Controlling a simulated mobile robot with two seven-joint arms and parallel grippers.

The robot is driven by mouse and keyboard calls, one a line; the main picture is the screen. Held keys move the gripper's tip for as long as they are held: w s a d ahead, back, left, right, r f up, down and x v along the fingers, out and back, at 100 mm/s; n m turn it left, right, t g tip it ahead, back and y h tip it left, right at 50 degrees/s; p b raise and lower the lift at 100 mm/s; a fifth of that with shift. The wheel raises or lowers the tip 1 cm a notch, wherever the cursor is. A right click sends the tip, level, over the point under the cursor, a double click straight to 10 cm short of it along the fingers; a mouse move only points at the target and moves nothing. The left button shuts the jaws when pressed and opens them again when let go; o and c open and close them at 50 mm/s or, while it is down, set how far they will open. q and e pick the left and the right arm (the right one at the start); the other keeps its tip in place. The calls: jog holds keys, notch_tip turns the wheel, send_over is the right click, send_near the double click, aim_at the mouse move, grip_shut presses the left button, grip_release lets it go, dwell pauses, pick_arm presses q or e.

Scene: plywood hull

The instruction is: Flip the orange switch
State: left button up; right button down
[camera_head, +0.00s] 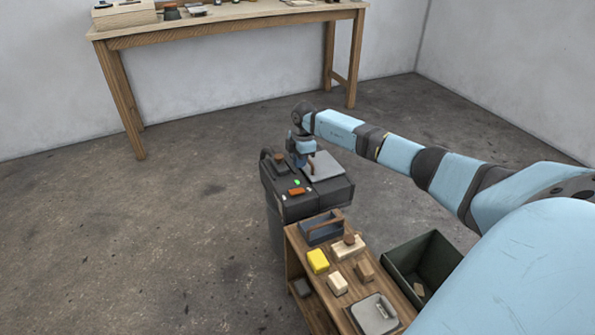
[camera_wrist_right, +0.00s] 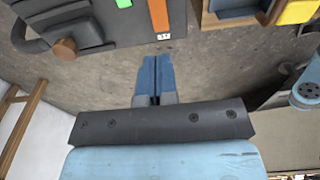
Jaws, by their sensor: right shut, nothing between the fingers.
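The orange switch (camera_head: 296,191) is a small orange bar on top of a dark grey machine (camera_head: 307,207), beside a green light (camera_head: 297,182). In the right wrist view the orange switch (camera_wrist_right: 158,15) is cut off by the top edge, beyond the fingertips and apart from them. My right gripper (camera_head: 301,162) is above the far part of the machine in the head view. Its blue fingers (camera_wrist_right: 155,62) are shut together and empty. I cannot tell the switch's position. My left gripper is not in view.
The machine has a dark handle with a brown knob (camera_wrist_right: 64,48). A wooden cart (camera_head: 291,246) with a yellow block (camera_head: 317,261) and wooden blocks stands in front. A dark green bin (camera_head: 407,249) is to its right. A wooden table (camera_head: 225,30) stands at the back wall.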

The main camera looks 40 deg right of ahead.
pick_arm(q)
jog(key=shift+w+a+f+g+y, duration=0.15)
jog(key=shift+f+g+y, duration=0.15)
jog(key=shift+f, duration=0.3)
pick_arm(e)
jog(key=shift+s+d+r, duration=0.1)
jog(key=shift+d+r, duration=0.05)
jog(key=shift+r, duration=1.4)
